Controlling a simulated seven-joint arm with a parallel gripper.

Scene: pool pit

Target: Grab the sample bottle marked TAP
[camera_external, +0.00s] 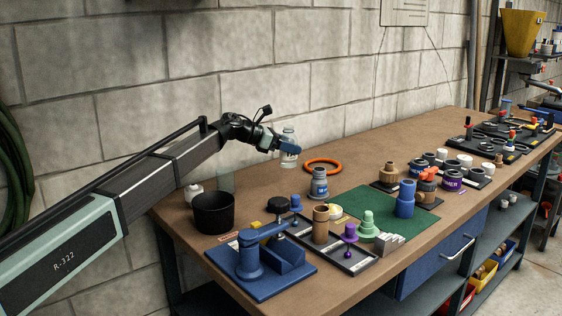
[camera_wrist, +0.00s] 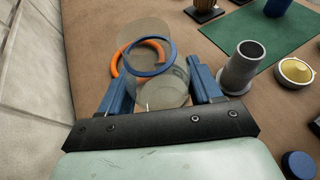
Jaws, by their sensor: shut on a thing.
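A clear sample bottle (camera_external: 289,160) hangs upright above the bench in the external view. My gripper (camera_external: 288,147) is shut on it with its blue fingers near the upper part. In the wrist view the bottle (camera_wrist: 162,93) sits between the two blue fingers of my gripper (camera_wrist: 162,85), with a blue ring at its top. A pale label with dark marks shows on it, but I cannot read the marking. Part of the bottle is hidden by a finger in the external view.
An orange ring (camera_external: 322,165) lies on the workbench (camera_external: 170,219) behind the bottle. A black tub (camera_external: 213,212) is at left. A blue fixture (camera_external: 262,265) and a parts tray (camera_external: 351,267) are in front.

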